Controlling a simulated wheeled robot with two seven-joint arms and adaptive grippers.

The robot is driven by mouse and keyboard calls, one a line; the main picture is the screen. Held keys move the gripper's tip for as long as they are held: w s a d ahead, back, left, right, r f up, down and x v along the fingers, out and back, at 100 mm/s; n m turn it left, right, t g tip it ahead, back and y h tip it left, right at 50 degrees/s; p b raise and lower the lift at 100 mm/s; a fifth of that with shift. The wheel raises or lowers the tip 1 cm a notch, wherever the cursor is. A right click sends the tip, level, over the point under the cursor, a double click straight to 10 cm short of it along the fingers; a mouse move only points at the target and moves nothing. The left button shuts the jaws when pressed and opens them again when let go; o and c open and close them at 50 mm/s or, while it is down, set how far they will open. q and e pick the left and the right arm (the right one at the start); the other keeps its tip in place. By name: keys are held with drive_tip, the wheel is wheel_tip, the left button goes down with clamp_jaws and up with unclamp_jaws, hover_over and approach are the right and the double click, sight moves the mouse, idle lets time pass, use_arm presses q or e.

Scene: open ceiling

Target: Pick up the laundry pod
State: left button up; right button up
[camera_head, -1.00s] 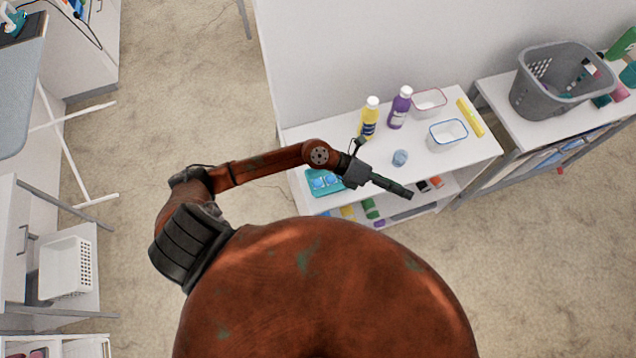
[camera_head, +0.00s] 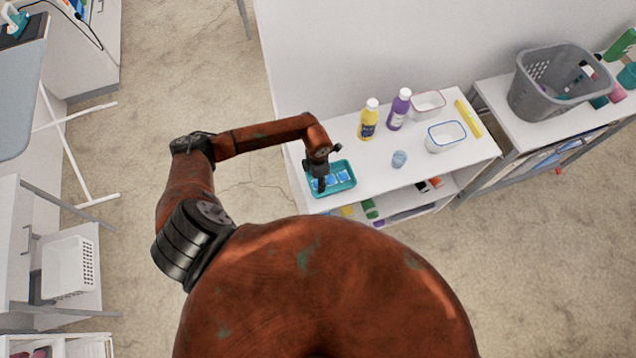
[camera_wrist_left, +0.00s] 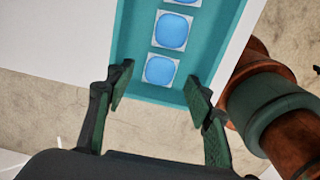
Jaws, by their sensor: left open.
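Blue laundry pods in clear square wrapping lie in a row in a teal tray (camera_head: 352,182) at the left end of the white shelf top. One pod (camera_head: 343,176) shows right of my left gripper (camera_head: 321,187), which hangs over the tray's left part. In the left wrist view, the nearest pod (camera_wrist_left: 160,69) lies just beyond my open, empty left gripper (camera_wrist_left: 158,88), with another pod (camera_wrist_left: 172,30) behind it and part of a third at the top edge. The fingers straddle the tray's (camera_wrist_left: 207,50) near end. My right gripper is not in view.
A grey basket (camera_head: 545,95) stands on the right table.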

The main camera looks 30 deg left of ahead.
use_arm(q)
drive_tip(key=shift+f, duration=1)
drive_tip(key=c, duration=1)
